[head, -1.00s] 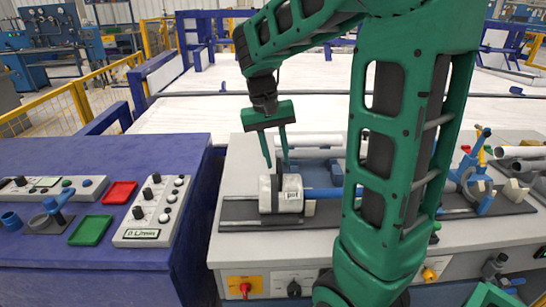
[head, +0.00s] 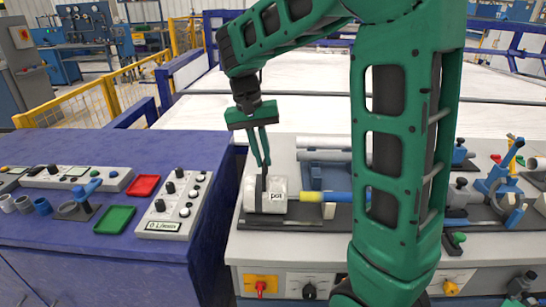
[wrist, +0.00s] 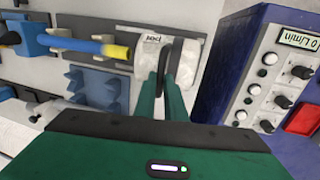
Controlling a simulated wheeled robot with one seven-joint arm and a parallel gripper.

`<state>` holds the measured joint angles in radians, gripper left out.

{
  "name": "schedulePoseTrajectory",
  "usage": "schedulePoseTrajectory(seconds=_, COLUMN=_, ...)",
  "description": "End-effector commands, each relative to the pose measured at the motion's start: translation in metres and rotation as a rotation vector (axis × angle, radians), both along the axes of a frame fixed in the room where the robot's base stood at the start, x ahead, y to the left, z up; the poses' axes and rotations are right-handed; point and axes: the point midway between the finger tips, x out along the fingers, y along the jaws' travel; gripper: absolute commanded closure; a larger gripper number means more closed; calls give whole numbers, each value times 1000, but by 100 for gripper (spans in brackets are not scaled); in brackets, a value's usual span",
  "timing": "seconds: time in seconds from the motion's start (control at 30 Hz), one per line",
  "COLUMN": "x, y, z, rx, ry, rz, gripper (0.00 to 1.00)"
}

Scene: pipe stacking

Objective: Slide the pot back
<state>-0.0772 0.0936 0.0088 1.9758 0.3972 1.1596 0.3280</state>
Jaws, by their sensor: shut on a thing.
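My gripper (head: 262,163) reaches down from above and is shut on that handle. In the wrist view the pot (wrist: 152,44) is just beyond the fingers (wrist: 168,88), which hide part of the handle. A blue rod (head: 340,197) with a yellow end (head: 311,197) lies in line to the pot's right.
A purple bench (head: 100,241) with a control box (head: 175,205), a red tray (head: 143,185) and a green tray (head: 115,219) stands at the left. Grey pipes on blue supports (head: 325,172) lie behind the rod. My arm hides the middle of the rig.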

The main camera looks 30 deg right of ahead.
Motion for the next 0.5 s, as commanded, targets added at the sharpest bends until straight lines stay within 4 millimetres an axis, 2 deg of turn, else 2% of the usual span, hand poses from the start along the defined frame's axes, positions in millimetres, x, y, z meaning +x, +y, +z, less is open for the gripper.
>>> schedulePoseTrajectory(seconds=0.03, x=3, y=6, z=1, rx=3, ry=-6, rz=13, gripper=100)
schedulePoseTrajectory(seconds=0.27, x=5, y=8, z=1, rx=4, ry=-8, rz=20, gripper=100)
schedulePoseTrajectory(seconds=0.3, x=5, y=8, z=1, rx=5, ry=-8, rz=20, gripper=80)
schedulePoseTrajectory(seconds=0.33, x=5, y=8, z=1, rx=4, ry=-8, rz=20, gripper=73)
schedulePoseTrajectory(seconds=0.5, x=4, y=7, z=1, rx=3, ry=-6, rz=15, gripper=71)
